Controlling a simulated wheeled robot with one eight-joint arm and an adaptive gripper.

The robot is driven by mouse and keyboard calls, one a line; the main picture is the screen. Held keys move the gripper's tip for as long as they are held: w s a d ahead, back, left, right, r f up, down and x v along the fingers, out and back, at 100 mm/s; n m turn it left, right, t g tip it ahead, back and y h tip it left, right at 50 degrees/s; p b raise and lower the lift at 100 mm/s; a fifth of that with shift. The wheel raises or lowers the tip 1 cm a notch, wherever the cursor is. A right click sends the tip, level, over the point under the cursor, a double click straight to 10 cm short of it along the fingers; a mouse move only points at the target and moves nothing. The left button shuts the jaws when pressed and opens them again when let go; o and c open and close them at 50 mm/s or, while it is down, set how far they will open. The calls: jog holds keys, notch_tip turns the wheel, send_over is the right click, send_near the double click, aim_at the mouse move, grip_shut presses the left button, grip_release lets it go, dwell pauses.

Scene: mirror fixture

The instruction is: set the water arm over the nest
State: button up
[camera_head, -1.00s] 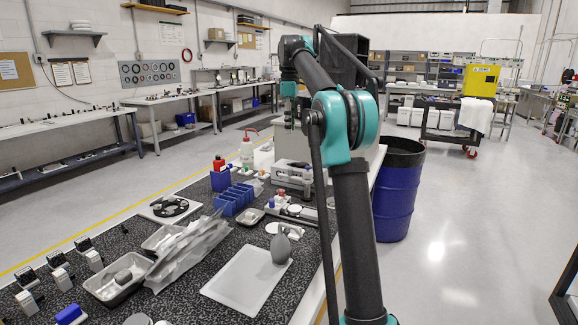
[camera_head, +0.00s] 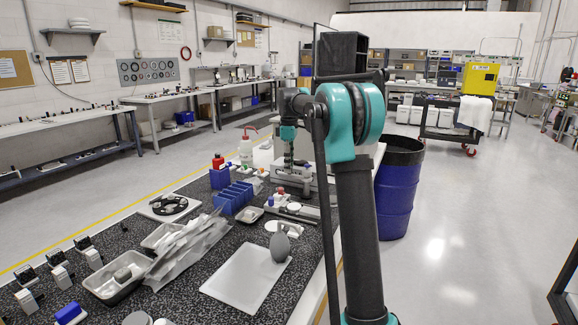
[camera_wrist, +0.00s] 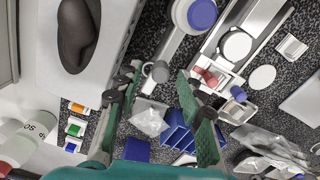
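My gripper (camera_head: 288,160) hangs over the far end of the speckled bench top. In the wrist view its two green-padded fingers (camera_wrist: 158,80) are apart with nothing held between them. A grey round knob (camera_wrist: 159,71) shows between the fingertips; I cannot tell its distance from them. The metal rail fixture (camera_head: 312,212) carries a red knob (camera_wrist: 205,77), a blue knob (camera_wrist: 237,93) and a white disc (camera_wrist: 237,45). I cannot tell for certain which part is the water arm or which is the nest.
Blue bins (camera_head: 232,197) stand left of the fixture. A squeeze bottle (camera_head: 246,152) stands behind them. Metal trays and clear bags (camera_head: 185,250) lie at left. A blue drum (camera_head: 397,200) stands right of the bench.

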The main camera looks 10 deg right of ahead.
jog(key=shift+f, duration=0.25)
grip_shut()
dwell(0.3)
